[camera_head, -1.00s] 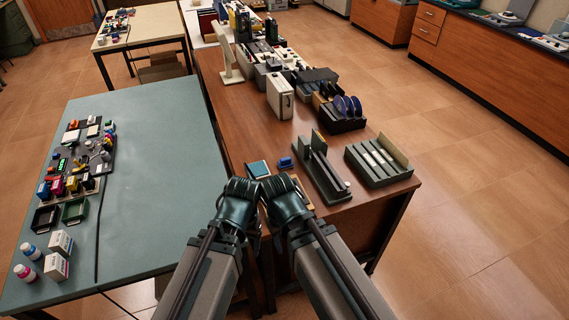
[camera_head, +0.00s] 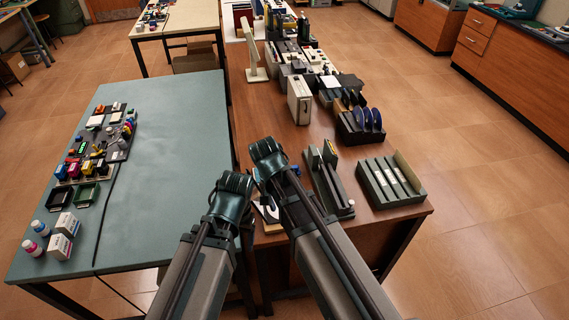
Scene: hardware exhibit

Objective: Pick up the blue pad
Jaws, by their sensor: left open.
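The blue pad is not clearly visible. A small teal-blue pad lay at the near left of the brown table (camera_head: 273,118) in the earlier frame, and my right arm and gripper now cover that area. My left gripper (camera_head: 236,184) is at the near left edge of the brown table, its jaws small and seen from behind. My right gripper (camera_head: 267,158) is farther forward, over the brown table's left side. Its jaw gap is not clear. I see nothing held in either gripper.
A dark upright holder (camera_head: 328,182) and a grey slotted tray (camera_head: 388,182) stand right of my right arm. A rack with blue discs (camera_head: 361,122) and a white box (camera_head: 300,100) stand farther back. The green table (camera_head: 165,190) on the left has free room.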

